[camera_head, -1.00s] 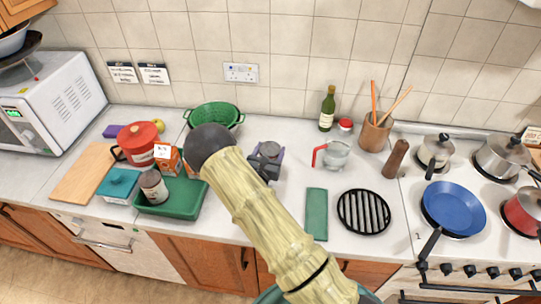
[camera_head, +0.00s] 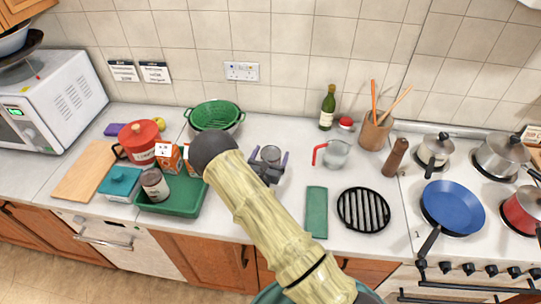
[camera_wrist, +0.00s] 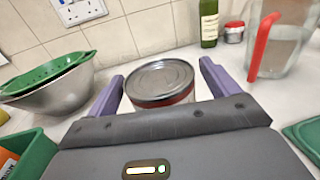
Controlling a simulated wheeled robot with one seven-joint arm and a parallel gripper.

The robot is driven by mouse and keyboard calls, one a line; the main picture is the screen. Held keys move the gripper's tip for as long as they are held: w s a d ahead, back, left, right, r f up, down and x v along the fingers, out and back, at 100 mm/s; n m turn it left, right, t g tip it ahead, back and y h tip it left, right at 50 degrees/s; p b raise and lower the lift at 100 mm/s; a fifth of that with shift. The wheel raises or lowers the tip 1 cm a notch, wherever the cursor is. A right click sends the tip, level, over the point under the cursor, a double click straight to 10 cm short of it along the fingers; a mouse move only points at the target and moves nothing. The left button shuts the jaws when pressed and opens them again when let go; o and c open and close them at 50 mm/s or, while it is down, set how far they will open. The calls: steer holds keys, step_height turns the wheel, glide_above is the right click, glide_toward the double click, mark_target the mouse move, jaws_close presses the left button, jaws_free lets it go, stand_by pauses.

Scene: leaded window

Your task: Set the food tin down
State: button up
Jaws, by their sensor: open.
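The food tin (camera_wrist: 160,82) stands upright on the worktop between the two purple fingers of my gripper (camera_wrist: 158,88) in the wrist view. Its metal lid shows, with a reddish label band below; its lower part is hidden by the gripper body. The fingers are spread apart, with a small gap visible on each side of the tin. In the head view the tin (camera_head: 270,154) shows as a grey lid between the fingers of my gripper (camera_head: 269,160), on the counter behind my arm.
A glass jug with a red handle (camera_head: 333,154) stands to the right. Clear worktop lies behind the tin.

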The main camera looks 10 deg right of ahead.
steer(key=shift+r, duration=0.1)
steer(key=b+v, duration=0.4)
steer(key=v, duration=0.7)
steer(key=shift+s+a, duration=0.15)
steer(key=shift+s, duration=0.35)
